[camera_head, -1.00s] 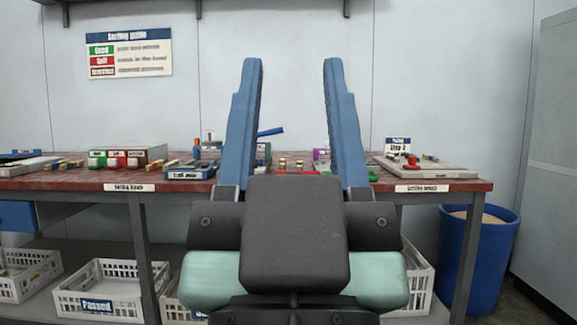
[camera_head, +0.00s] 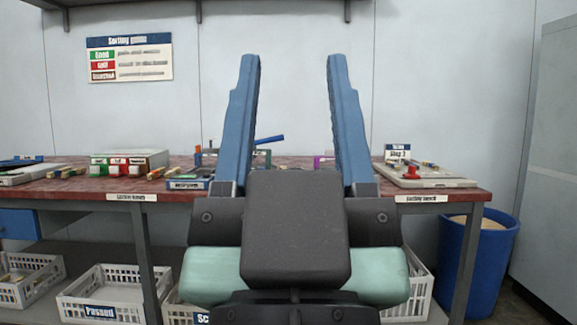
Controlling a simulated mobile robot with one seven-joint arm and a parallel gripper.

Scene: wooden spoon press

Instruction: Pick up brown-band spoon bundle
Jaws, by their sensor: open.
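My gripper (camera_head: 293,62) is in the middle of the view, its two blue fingers standing upright and wide apart. It is open, with nothing between the fingertips but the wall behind. The red-topped bench (camera_head: 470,194) lies beyond it. Several small wooden bundles lie on the bench, some at the left (camera_head: 66,172), others left of the gripper (camera_head: 160,172). They are too small for me to tell which has a brown band. The middle of the bench top is largely hidden behind my gripper.
A box with green and red labels (camera_head: 128,160) stands on the bench at left. A light board with a red piece (camera_head: 411,172) is at right. White crates (camera_head: 110,290) sit below. A blue bin (camera_head: 478,265) stands right of the bench.

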